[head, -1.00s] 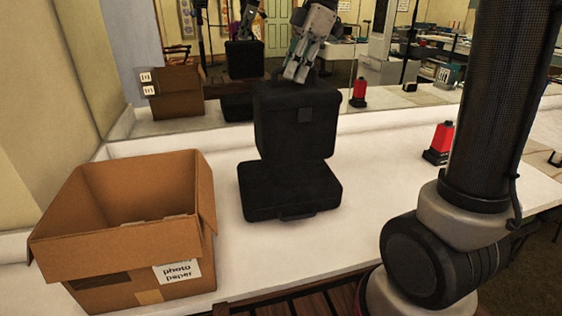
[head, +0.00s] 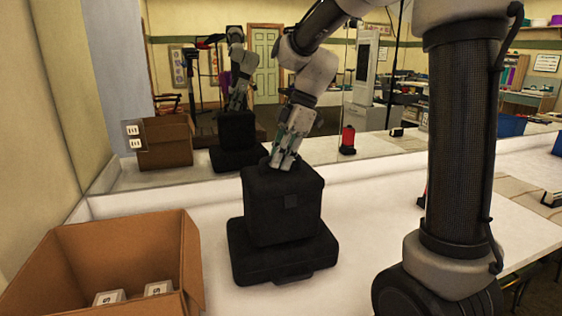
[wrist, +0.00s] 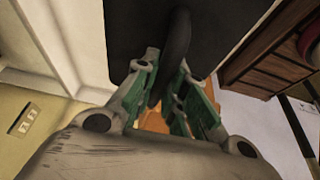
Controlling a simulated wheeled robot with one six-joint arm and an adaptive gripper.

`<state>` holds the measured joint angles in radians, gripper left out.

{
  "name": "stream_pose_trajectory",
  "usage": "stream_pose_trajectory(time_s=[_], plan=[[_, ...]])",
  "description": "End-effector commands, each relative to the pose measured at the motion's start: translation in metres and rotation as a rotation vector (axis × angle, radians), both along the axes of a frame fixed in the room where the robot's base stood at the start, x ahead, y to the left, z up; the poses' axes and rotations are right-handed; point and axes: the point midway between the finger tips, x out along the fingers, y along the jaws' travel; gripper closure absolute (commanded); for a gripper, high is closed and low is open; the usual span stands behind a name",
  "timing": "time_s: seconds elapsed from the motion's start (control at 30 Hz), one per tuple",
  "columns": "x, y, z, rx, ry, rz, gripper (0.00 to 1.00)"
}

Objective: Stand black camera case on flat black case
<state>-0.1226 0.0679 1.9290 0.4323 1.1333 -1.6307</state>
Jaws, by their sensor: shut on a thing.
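The black camera case (head: 284,212) is a boxy upright case with a handle on top. It stands over the middle of the flat black case (head: 252,268), and its base appears to touch the flat case's top. The flat black case lies on the white counter. My gripper (head: 282,164) points down at the top of the camera case, shut on its handle. In the wrist view, the green-padded fingers of my gripper (wrist: 168,85) close around the dark curved handle (wrist: 178,45), with the camera case (wrist: 130,25) behind. The contact under the case is partly hard to see.
An open cardboard box (head: 192,265) with small white boxes inside stands at the left. A mirror (head: 215,110) behind the counter reflects the cases and my arm.

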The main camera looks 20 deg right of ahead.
Motion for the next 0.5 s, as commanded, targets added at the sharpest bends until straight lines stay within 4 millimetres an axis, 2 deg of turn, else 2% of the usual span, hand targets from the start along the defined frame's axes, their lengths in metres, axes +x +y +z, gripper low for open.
stream_pose_trajectory(time_s=[0.07,0.37,0.4,0.5], plan=[[-0.0001,-0.0001,-0.006,0.0,-0.001,0.001,1.0],[0.0001,-0.0001,-0.0077,0.0,-0.002,0.0,1.0],[-0.0001,-0.0001,-0.0088,0.0,-0.001,0.001,0.85],[-0.0001,-0.0001,-0.0085,0.0,-0.001,0.001,0.67]])
